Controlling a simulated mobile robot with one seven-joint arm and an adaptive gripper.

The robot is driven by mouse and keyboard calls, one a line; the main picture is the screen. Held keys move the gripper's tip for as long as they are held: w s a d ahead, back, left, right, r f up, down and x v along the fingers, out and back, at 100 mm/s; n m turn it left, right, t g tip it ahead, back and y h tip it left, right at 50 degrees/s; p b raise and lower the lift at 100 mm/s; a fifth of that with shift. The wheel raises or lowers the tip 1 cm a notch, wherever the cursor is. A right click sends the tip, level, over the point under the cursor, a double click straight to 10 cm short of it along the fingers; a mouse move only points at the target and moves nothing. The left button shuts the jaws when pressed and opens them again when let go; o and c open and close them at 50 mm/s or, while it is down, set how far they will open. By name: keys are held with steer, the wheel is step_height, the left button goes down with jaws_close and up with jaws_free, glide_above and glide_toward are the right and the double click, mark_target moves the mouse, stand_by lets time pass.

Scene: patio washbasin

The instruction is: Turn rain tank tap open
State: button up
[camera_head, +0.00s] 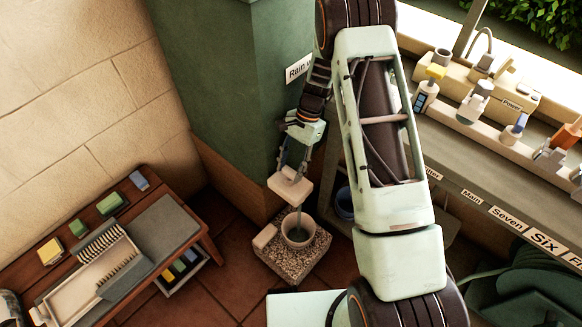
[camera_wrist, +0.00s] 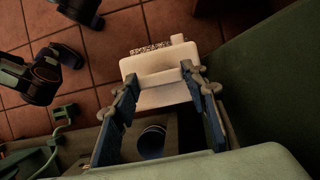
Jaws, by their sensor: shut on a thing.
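The green rain tank (camera_head: 225,85) stands at the upper middle of the head view, with a white label that begins "Rain". My arm reaches down beside it. The tap handle (camera_head: 290,188) is a pale cream block low in front of the tank. It also shows in the wrist view (camera_wrist: 160,97) as a pale block with a raised bar. My gripper (camera_head: 292,172) is shut on the tap handle, one finger on each side in the wrist view (camera_wrist: 160,76). A thin grey strip hangs below the handle toward a pot (camera_head: 298,236); I cannot tell whether it is water.
The pot stands on a pebbled slab (camera_head: 313,262). A wooden bench (camera_head: 205,243) with a dish rack and coloured blocks is at left. A counter (camera_head: 440,130) with bottles and labels is at right. A green hose coil (camera_head: 530,290) lies lower right. Some tiled floor is clear.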

steer(key=o, duration=1.1)
steer(key=shift+o, duration=0.3)
steer(key=shift+w, duration=0.1)
